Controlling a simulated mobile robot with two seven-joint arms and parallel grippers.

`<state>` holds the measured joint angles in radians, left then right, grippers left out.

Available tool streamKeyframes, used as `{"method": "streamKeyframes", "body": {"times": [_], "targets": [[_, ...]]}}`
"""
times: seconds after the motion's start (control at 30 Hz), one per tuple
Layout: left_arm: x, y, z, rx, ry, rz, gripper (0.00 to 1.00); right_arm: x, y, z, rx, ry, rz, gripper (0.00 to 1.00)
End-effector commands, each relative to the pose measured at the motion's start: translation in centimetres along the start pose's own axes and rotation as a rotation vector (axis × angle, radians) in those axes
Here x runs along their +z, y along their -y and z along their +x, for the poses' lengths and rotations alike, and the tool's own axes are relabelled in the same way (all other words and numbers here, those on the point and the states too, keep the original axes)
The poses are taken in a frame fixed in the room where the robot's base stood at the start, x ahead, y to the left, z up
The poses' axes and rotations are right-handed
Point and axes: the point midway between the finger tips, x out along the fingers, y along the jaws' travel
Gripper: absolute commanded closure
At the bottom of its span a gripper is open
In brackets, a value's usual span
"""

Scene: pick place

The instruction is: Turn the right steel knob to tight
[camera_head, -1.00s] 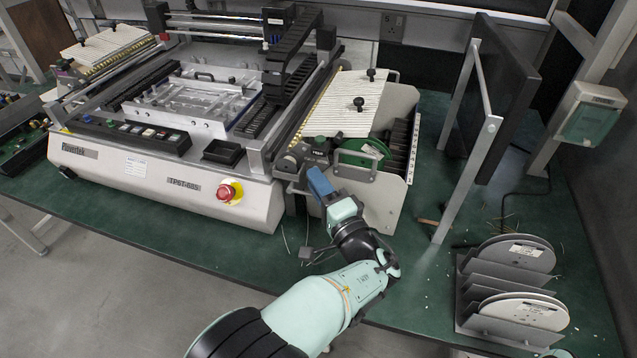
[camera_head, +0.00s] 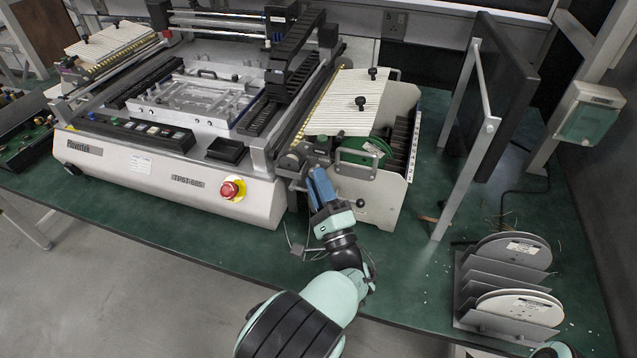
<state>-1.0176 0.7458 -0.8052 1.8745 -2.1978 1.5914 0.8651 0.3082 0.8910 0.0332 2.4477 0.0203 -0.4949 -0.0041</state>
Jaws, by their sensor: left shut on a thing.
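My left gripper (camera_head: 317,177), with blue fingers, is at the front right end of the printing machine (camera_head: 165,180). It is shut on the right steel knob, which the fingers and wrist mostly hide. A round grey knob (camera_head: 290,163) shows just left of the fingertips on the machine's right end. Whether the held knob is tight cannot be seen. My right gripper is out of view.
A red stop button (camera_head: 231,187) is on the machine's front, left of my gripper. A feeder with a green reel (camera_head: 364,152) stands close right. A rack of white reels (camera_head: 512,305) is at the right on the green table (camera_head: 410,270).

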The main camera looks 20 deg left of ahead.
Motion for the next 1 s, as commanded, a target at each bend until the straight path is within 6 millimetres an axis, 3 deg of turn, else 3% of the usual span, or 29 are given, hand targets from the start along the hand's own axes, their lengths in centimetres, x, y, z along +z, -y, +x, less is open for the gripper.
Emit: {"method": "streamKeyframes", "body": {"times": [0.23,0.27,0.33,0.73,1.0], "targets": [[0.0,0.0,0.0,0.0,-0.001,0.002,1.0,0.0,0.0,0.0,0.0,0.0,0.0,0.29],[0.0,0.0,0.0,0.0,-0.001,0.002,0.7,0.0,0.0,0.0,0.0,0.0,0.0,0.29],[0.0,0.0,0.0,0.0,-0.001,0.001,0.48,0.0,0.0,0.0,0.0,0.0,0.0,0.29],[-0.1,0.0,-0.7,0.002,-0.002,0.001,0.48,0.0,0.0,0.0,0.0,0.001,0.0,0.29],[-0.1,0.0,-5.9,0.001,-0.005,0.004,0.48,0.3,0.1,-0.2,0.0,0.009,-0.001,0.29]]}}
